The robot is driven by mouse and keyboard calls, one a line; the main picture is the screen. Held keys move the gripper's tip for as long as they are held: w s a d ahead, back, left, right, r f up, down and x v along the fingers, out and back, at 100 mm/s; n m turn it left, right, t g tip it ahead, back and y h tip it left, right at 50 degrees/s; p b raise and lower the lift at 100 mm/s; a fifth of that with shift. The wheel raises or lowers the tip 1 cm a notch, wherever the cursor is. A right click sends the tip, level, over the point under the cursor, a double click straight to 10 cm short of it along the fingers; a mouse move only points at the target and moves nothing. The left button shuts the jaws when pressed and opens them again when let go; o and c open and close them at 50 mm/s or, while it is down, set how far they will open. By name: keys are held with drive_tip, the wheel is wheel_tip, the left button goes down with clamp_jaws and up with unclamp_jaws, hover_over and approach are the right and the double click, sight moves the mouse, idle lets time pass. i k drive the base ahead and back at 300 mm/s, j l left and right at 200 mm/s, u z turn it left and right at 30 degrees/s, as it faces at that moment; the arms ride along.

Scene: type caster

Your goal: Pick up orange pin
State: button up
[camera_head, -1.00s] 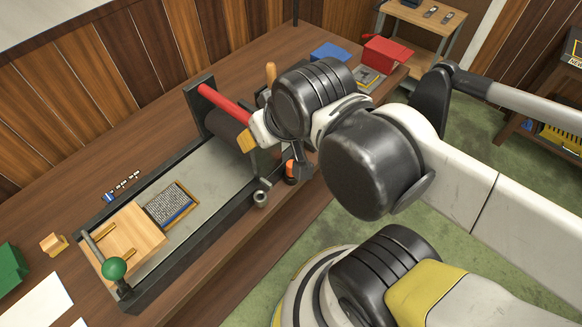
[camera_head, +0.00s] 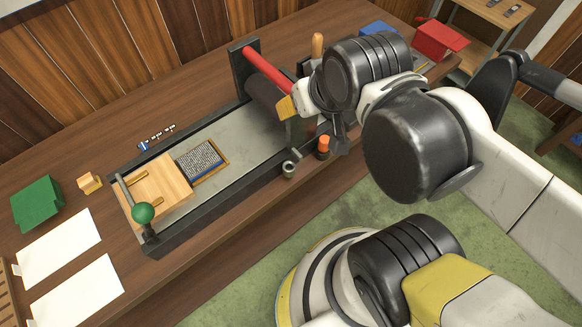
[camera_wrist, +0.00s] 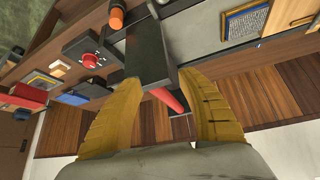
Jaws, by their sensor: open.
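The orange pin (camera_head: 323,142) is a short orange cylinder near the press's front edge, beside a grey metal ring (camera_head: 290,165). It shows at the top of the wrist view (camera_wrist: 201,19), apart from the fingers. My gripper (camera_wrist: 160,80) is open, with two yellow fingers spread and nothing held between them. In the head view a yellow finger (camera_head: 286,107) shows over the press's dark roller (camera_head: 268,93), left of and above the pin in the picture. My arm hides much of the gripper. The pin's lower end is unclear.
The dark press frame (camera_head: 240,65) carries a red bar (camera_head: 265,67), a framed type block (camera_head: 208,160) and a wooden board with a green knob (camera_head: 143,213). A wooden handle (camera_head: 317,45) stands behind my arm. A red box (camera_head: 440,38) sits on the right.

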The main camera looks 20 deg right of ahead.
sight(324, 141)
drive_tip(key=k+l, duration=0.2)
drive_tip(key=l, duration=0.2)
drive_tip(key=k+l, duration=0.15)
drive_tip(key=l, duration=0.2)
drive_tip(key=k+l, duration=0.2)
drive_tip(key=l, duration=0.2)
